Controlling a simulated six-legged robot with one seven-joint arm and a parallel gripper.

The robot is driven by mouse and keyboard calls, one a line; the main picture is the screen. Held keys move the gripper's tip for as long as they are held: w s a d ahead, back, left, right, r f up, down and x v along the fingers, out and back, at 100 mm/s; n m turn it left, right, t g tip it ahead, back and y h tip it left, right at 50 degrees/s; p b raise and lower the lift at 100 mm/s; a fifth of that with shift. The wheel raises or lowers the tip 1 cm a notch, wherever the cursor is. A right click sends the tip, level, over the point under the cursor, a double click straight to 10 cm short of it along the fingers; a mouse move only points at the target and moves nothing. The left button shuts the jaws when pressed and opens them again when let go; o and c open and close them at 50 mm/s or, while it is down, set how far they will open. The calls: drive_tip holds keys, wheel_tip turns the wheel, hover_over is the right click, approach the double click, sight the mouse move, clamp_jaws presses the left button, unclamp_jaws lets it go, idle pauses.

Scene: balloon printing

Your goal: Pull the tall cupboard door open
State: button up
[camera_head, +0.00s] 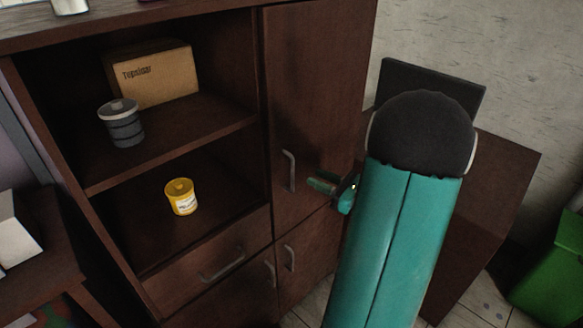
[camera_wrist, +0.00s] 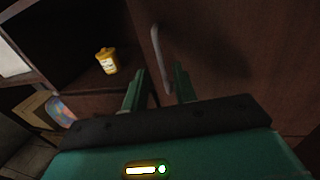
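The tall cupboard door (camera_head: 312,95) is dark brown wood and looks shut, right of the open shelves. Its grey bar handle (camera_head: 289,171) stands upright near the door's lower left. My gripper (camera_head: 318,184) is just right of the handle, with its green fingers pointing toward it. In the wrist view the handle (camera_wrist: 161,58) rises ahead of the two fingertips (camera_wrist: 158,72), which are spread apart with a gap between them. The handle's lower end reaches close to the fingertips; I cannot tell whether they touch. My arm covers part of the area right of the door.
Open shelves hold a cardboard box (camera_head: 153,75), a dark grey can (camera_head: 121,123) and a yellow tub (camera_head: 181,197). A drawer (camera_head: 215,266) and lower doors with handles are below. A brown desk (camera_head: 497,190) with a black screen stands right; a green bin (camera_head: 552,270) is at far right.

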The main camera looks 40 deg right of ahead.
drive_tip(key=x, duration=0.9)
drive_tip(key=shift+a, duration=0.1)
clamp_jaws()
